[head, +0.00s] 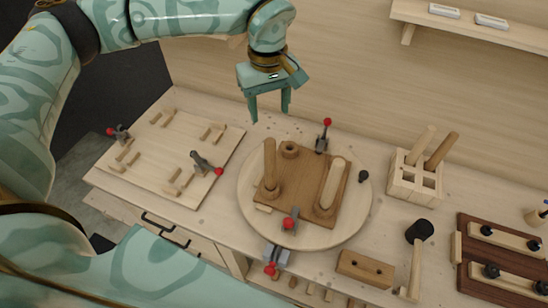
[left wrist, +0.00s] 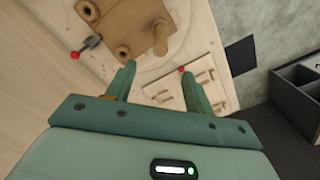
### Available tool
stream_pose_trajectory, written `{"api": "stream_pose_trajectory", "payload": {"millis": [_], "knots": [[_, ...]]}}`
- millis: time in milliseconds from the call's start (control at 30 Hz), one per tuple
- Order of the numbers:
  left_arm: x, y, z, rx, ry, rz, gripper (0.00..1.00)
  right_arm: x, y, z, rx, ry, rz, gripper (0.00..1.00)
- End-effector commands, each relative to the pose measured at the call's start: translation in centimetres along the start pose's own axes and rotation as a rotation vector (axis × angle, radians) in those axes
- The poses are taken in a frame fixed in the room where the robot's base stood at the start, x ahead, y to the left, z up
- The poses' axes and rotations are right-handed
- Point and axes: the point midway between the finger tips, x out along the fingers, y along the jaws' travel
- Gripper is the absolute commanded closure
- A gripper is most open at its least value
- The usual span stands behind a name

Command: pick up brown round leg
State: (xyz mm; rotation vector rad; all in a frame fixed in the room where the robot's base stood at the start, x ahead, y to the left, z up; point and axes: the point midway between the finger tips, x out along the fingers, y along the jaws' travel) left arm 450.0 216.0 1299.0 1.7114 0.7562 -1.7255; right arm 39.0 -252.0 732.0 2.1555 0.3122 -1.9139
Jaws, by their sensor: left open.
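Two round legs lean in a pale wooden block holder at the right: a paler leg (head: 423,144) and a browner leg (head: 441,152). Another brown round leg (head: 270,163) stands upright on a brown board (head: 298,188), and it also shows in the left wrist view (left wrist: 160,38). My left gripper (head: 270,117) is open and empty, above and behind the board, apart from all the legs. Its fingers (left wrist: 157,70) point toward the worktop in the left wrist view. The holder is outside the left wrist view. My right gripper is not in view.
The board rests on a round pale turntable (head: 252,213). Red-tipped clamps (head: 321,143) surround it. A pale fixture plate (head: 165,158) lies left. The holder (head: 414,186), a black-headed mallet (head: 416,250) and a dark wooden tray (head: 500,275) are at right. A shelf (head: 470,28) hangs behind.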

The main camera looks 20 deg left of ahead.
Motion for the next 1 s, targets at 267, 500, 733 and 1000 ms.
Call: {"api": "stream_pose_trajectory", "payload": {"millis": [267,500,733,1000], "knots": [[5.8,-0.5,-0.3,-0.001,0.009,-0.018,0.47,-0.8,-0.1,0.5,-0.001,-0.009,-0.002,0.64],[10.0,-0.3,-0.4,-0.001,0.011,-0.013,0.47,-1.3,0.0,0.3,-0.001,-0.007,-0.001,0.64],[12.2,-0.3,-0.3,-0.001,0.009,-0.014,0.47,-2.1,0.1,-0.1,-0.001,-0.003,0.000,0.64],[15.7,-0.1,-0.5,-0.001,0.010,-0.012,0.47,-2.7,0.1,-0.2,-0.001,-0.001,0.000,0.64]]}}
